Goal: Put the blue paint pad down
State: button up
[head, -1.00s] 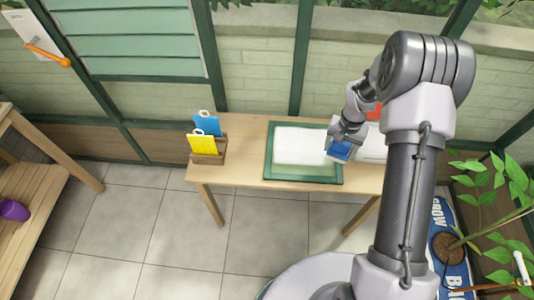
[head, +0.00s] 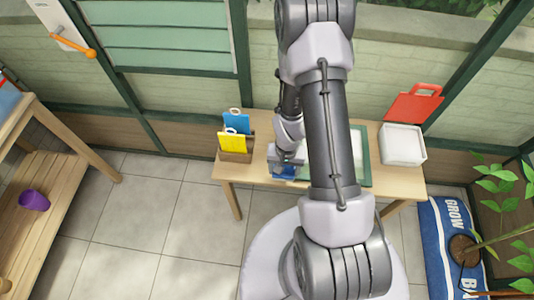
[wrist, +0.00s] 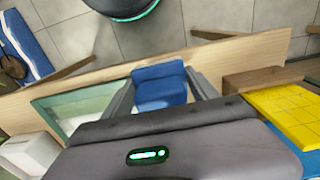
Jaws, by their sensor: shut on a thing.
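The blue paint pad (head: 283,171) is held in my gripper (head: 285,165), low over the wooden table near its front edge. In the wrist view the pad (wrist: 160,85) shows as a blue block between the two grey fingers of my gripper (wrist: 162,92). The pad is left of the green-framed tray (head: 367,160) in the head view, between it and the wooden rack (head: 235,157). I cannot tell whether the pad touches the table. My arm hides much of the tray.
A yellow piece (head: 232,145) and a blue piece (head: 237,121) stand in the rack, close beside my gripper. A white box (head: 402,147) sits at the table's right end, with a red piece (head: 415,103) behind it. A strip of bare table (head: 255,180) lies before the rack.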

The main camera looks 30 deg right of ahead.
jog(key=w+p, duration=0.2)
jog(key=w+r+p, duration=0.1)
jog(key=shift+d+r+p, duration=0.1)
jog(key=shift+d+p, duration=0.15)
jog(key=shift+p, duration=0.1)
jog(key=w+b, duration=0.1)
jog(key=w+f, duration=0.1)
jog(key=w+f+b, duration=0.1)
jog(key=w, duration=0.1)
jog(key=shift+d+b, duration=0.3)
jog(key=shift+b, duration=0.05)
jog(key=shift+w, duration=0.4)
jog(key=f, duration=0.1)
jog(key=f+b, duration=0.2)
jog(key=shift+w+f, duration=0.3)
jog(key=shift+f, duration=0.1)
jog(key=shift+r, duration=0.2)
jog(key=shift+c, duration=0.7)
jog(key=shift+f, duration=0.1)
jog(key=o, duration=1.5)
jog(key=shift+c, duration=0.2)
